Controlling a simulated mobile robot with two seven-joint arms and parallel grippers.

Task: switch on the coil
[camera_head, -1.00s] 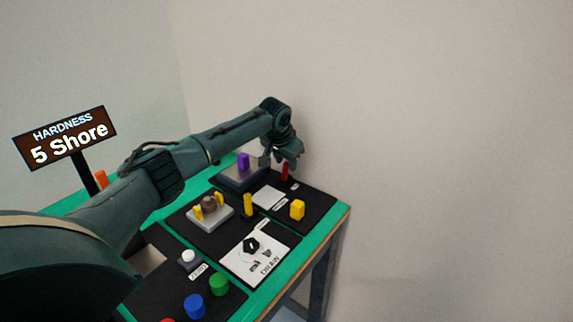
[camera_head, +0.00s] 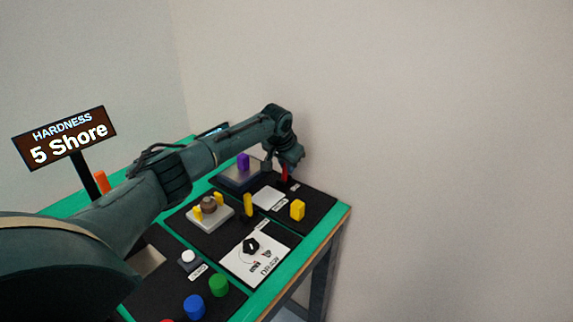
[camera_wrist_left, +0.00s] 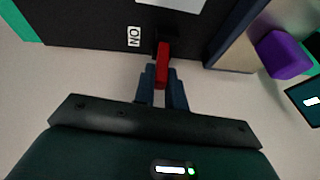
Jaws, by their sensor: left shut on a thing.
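A red lever (camera_head: 284,173) stands at the far end of the black panel, and the left wrist view shows it close up (camera_wrist_left: 162,64) beside a small white label (camera_wrist_left: 134,37) reading ON. My left gripper (camera_wrist_left: 161,86) has its fingers on both sides of the lever's end and is shut on it. In the head view the same gripper (camera_head: 287,165) partly covers the lever. A purple block (camera_head: 243,161) sits on a grey-topped plate left of the lever; it also shows in the wrist view (camera_wrist_left: 284,54). I cannot tell which part is the coil. My right gripper is out of view.
A white plate (camera_head: 268,198) and a yellow block (camera_head: 297,210) lie nearer on the panel. A yellow upright (camera_head: 248,205), a white dial panel (camera_head: 262,266) and blue (camera_head: 194,307) and green (camera_head: 219,285) buttons are closer. A sign (camera_head: 66,137) reads 5 Shore.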

